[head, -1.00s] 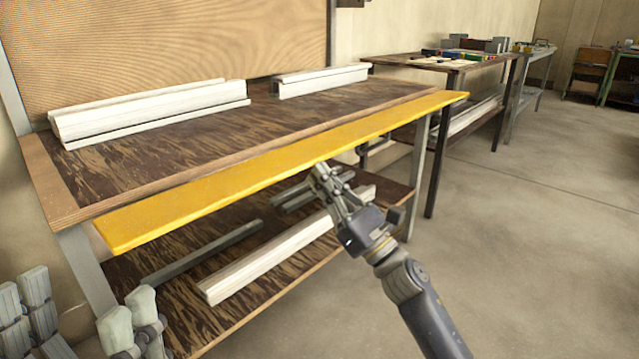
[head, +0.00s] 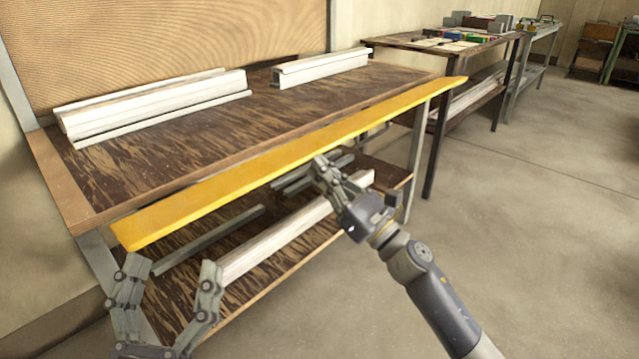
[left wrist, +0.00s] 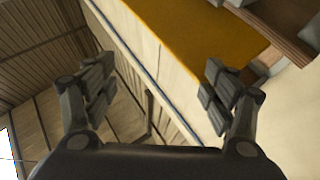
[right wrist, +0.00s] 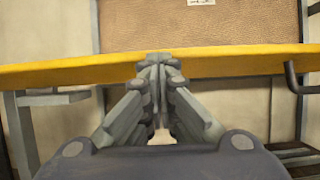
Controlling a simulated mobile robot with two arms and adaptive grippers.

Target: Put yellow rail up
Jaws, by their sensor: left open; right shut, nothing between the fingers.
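The yellow rail (head: 250,177) is a long flat bar running along the front edge of the bench, its right end past the bench corner. It also crosses the right wrist view (right wrist: 60,72) and the top of the left wrist view (left wrist: 195,30). My left gripper (head: 167,262) is open and empty below the rail's left end, its fingers (left wrist: 155,85) apart. My right gripper (head: 320,165) is shut and empty, its fingertips (right wrist: 158,62) overlapping the rail's lower edge near its middle. I cannot tell whether they touch it. What supports the rail is not clear.
The bench (head: 185,140) carries a left white profile block (head: 155,103) and a right white profile block (head: 320,68). A lower shelf (head: 190,305) holds a long white profile (head: 280,240) and grey bars. Another table (head: 440,42) stands behind right. The floor at right is clear.

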